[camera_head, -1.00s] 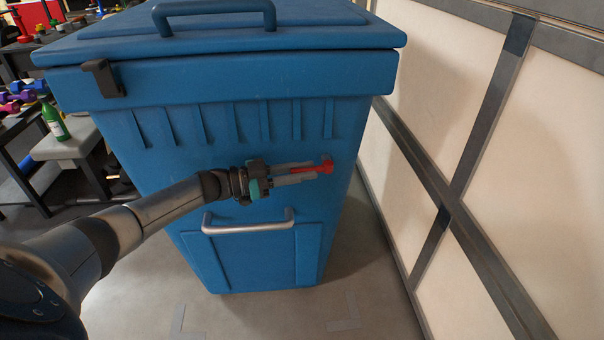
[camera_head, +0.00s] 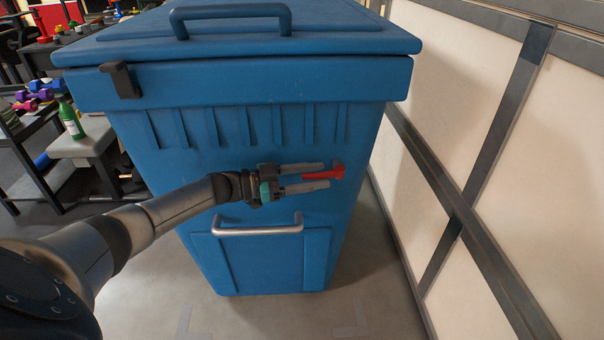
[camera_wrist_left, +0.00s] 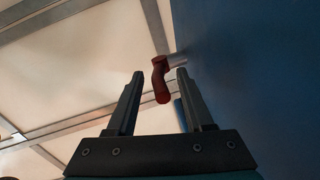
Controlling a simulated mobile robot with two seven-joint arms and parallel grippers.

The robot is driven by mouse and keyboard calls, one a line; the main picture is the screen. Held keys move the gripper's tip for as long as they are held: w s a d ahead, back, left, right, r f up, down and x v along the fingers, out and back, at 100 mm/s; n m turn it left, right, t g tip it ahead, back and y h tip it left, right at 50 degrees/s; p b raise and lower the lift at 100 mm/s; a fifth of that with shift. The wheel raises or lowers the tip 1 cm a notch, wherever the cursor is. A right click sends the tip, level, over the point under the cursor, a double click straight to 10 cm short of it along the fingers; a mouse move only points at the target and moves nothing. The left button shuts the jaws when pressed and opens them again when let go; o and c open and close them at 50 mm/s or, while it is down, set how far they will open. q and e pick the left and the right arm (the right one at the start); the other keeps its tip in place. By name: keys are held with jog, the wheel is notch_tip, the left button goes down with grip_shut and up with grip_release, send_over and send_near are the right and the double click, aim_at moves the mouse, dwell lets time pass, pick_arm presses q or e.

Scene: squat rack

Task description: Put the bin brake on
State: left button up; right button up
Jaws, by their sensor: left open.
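The blue bin (camera_head: 255,130) stands upright with its lid closed. A red brake lever (camera_head: 325,174) sticks out near the right edge of its front. My left gripper (camera_head: 315,175) is open in front of the bin, its two fingers above and below the lever in the head view. My right gripper is in neither view.
A metal handle (camera_head: 258,230) sits low on the bin's front, below my gripper. A pale panelled wall (camera_head: 510,190) stands close on the right. The floor in front is clear.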

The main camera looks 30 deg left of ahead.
pick_arm(q)
jog(key=shift+s+a, duration=0.25)
jog(key=shift+a, duration=0.05)
jog(key=p+v, duration=0.2)
jog(key=v, duration=1.2)
jog(key=shift+s+p, duration=0.2)
jog(key=shift+p, duration=0.15)
pick_arm(e)
jog(key=shift+g, duration=0.5)
jog(key=shift+f, duration=3)
pick_arm(q)
jog(key=shift+a+r, duration=0.1)
